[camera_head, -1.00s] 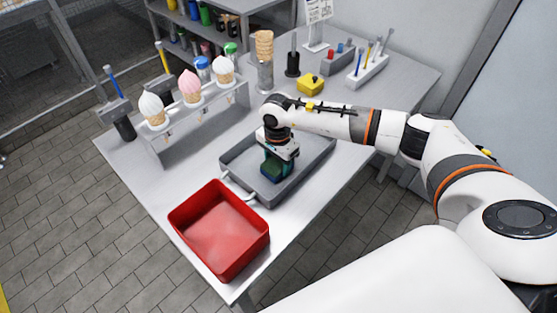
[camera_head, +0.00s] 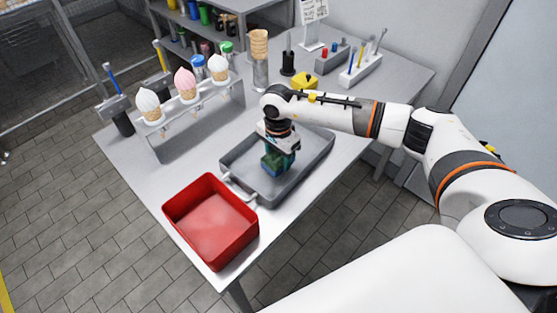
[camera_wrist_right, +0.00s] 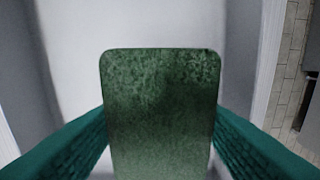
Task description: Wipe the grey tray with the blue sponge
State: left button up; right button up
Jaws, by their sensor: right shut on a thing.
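The grey tray (camera_head: 311,158) lies on the bench, a shallow rectangle with raised walls and a pale handle at its near left. My right gripper (camera_head: 277,154) points down inside the tray's outline. It is shut on the blue sponge (camera_head: 272,166), a small block that looks dark blue-green. In the right wrist view the sponge (camera_wrist_right: 160,105) looks mottled green and sits between the teal fingers, with pale grey surface beyond it. I cannot tell for sure whether the sponge touches the tray floor. My left gripper is out of view.
A red bin (camera_head: 210,222) stands close to the tray's near left side. A rack (camera_head: 205,125) with several ice-cream cones stands behind left. A yellow object (camera_head: 304,82), a stack of cones (camera_head: 259,46) and tool holders (camera_head: 361,72) stand at the back.

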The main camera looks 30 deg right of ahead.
aim_at(278, 156)
notch_tip(278, 156, up, 3)
jog(key=shift+f+p, duration=0.1)
jog(key=shift+p, duration=0.45)
jog(key=shift+r+p, duration=0.4)
jog(key=shift+r, duration=0.55)
